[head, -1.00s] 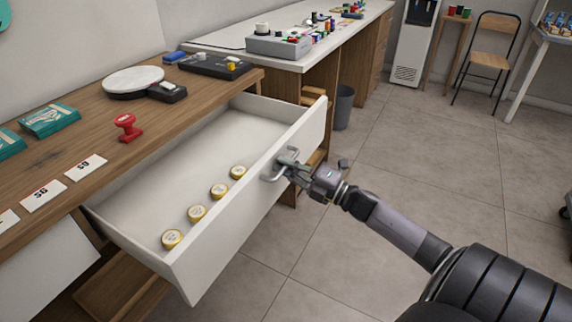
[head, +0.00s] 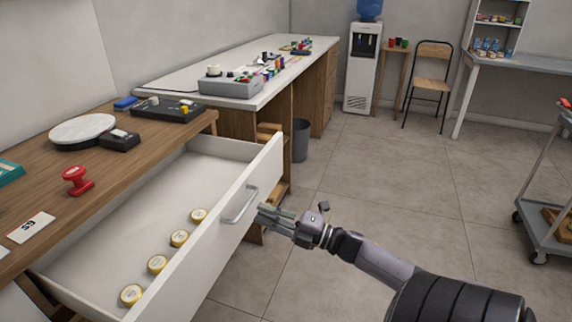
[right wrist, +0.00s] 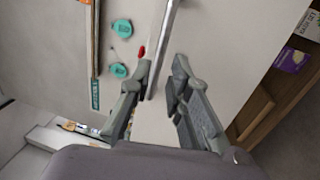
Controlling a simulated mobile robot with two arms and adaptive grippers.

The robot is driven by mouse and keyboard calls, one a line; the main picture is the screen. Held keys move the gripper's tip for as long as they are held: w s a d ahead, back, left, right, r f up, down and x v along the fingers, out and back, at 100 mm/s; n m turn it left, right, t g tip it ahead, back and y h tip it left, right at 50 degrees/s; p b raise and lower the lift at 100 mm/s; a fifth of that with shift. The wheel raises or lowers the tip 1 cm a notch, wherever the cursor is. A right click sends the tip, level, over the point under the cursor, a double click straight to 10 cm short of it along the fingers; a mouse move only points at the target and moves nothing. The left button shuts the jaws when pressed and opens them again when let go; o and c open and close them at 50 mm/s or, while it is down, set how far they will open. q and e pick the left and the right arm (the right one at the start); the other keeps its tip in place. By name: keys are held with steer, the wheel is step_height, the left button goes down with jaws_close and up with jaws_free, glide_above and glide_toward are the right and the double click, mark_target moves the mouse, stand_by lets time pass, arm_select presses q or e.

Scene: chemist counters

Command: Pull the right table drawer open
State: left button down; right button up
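The right table drawer (head: 214,250) is white and stands pulled far out from the wooden table, with several round yellow-rimmed items inside. Its metal bar handle (head: 240,205) is on the front panel. My right gripper (head: 264,214) is just in front of the handle, apart from it in the head view. In the right wrist view the fingers (right wrist: 160,72) are spread, and the handle (right wrist: 165,45) shows in the gap between them, ahead of the palm. Nothing is held. My left gripper is not in view.
The wooden tabletop (head: 125,165) carries a red stamp (head: 77,181), a round white-topped device (head: 82,130) and a dark tray (head: 160,109). A bin (head: 300,140) stands beyond the drawer. A cart (head: 550,200) is at the right. The floor between is clear.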

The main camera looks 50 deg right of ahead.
steer(key=v, duration=0.6)
stand_by(0.4)
